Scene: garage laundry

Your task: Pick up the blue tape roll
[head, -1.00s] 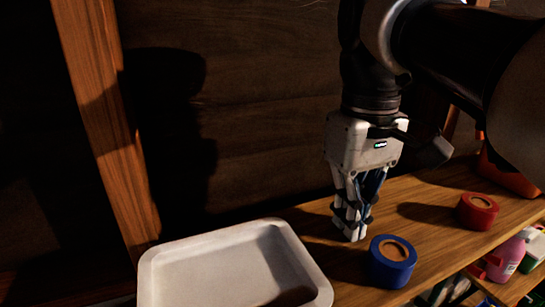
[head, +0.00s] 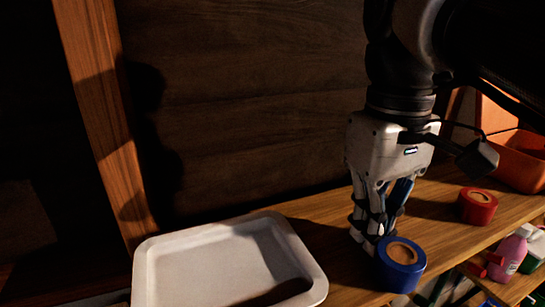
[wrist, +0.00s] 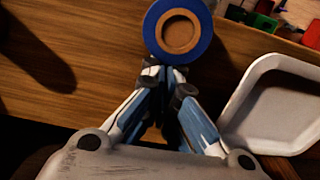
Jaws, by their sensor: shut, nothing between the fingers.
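The blue tape roll (head: 401,264) lies flat on the wooden shelf, its brown core facing up. My gripper (head: 367,243) points down just behind and to the left of it, with fingers shut and empty. In the wrist view the blue tape roll (wrist: 180,30) is at the top centre, just beyond the tips of my gripper (wrist: 165,72). The fingers are beside the roll, not around it. I cannot tell whether they touch it.
A white tray (head: 145,270) stands to the left on the shelf. A red tape roll (head: 477,206) lies to the right, with an orange bin (head: 522,160) behind it. A pink bottle (head: 508,257) and other items sit lower right, beyond the shelf's front edge.

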